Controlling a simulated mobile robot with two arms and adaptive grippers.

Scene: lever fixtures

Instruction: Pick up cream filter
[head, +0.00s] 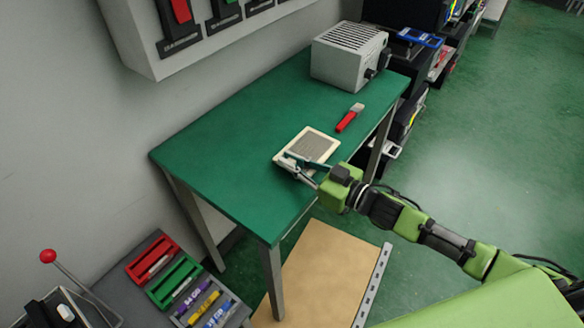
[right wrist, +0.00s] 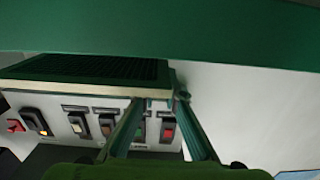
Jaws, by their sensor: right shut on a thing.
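The cream filter (head: 317,147), a flat square with a cream frame and a grey mesh, is at the near edge of the green table (head: 235,125). My right gripper (head: 292,164) is shut on its near edge. I cannot tell whether the filter rests on the table or is held slightly above it. In the right wrist view, the two fingers close in at the filter's cream edge (right wrist: 172,78), and its mesh looks dark. My left gripper is not in view.
A red-handled tool (head: 347,121) lies beyond the filter, and a grey vented box (head: 345,57) stands at the table's far end. A tray of coloured items (head: 178,275) is at lower left. The table's left part is clear.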

